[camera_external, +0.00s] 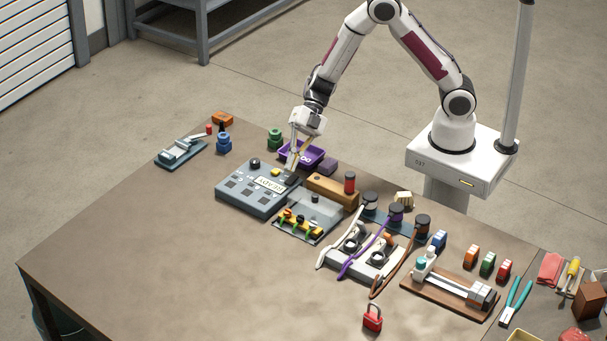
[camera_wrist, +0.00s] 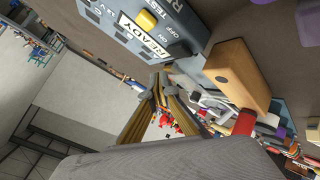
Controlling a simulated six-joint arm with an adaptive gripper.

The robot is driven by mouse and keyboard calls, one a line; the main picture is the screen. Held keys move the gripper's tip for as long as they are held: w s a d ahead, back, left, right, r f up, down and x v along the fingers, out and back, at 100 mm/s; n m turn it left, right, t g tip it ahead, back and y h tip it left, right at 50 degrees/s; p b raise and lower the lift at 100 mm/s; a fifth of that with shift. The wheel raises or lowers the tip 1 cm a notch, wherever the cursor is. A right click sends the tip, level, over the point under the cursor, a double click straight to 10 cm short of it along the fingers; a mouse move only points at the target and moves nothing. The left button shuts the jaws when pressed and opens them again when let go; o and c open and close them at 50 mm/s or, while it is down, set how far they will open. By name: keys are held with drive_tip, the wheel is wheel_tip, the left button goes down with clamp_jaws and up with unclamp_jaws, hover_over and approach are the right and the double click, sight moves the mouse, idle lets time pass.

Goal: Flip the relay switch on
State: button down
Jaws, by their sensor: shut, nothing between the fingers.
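A grey control panel (camera_external: 248,199) lies on the table, with a black knob, dark square pads, a yellow button (camera_external: 276,171) and a READY label (camera_external: 270,185). A black part (camera_external: 292,180) sits at its right end; I cannot tell whether this is the relay switch. In the wrist view the panel (camera_wrist: 122,27) shows a yellow button (camera_wrist: 146,20), the READY label (camera_wrist: 152,41), OFF lettering and a cut-off label starting with R. My gripper (camera_external: 291,169) is shut and empty, pointing down over the panel's right end. Contact cannot be told. Its fingers (camera_wrist: 160,88) show in the wrist view.
A wooden block (camera_external: 325,188) with a red cylinder (camera_external: 350,182) stands close on the right. A purple tray (camera_external: 314,153) is just behind my gripper. A clear-covered box (camera_external: 309,210) and cabled parts crowd the right. The front-left table (camera_external: 150,230) is clear.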

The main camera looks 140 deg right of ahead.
sight(293, 177)
drive_tip(key=shift+s+r, duration=0.15)
drive_tip(key=shift+r, duration=0.7)
drive_tip(key=shift+s+r, duration=0.1)
drive_tip(key=shift+r, duration=0.75)
drive_tip(key=shift+d+f, duration=0.1)
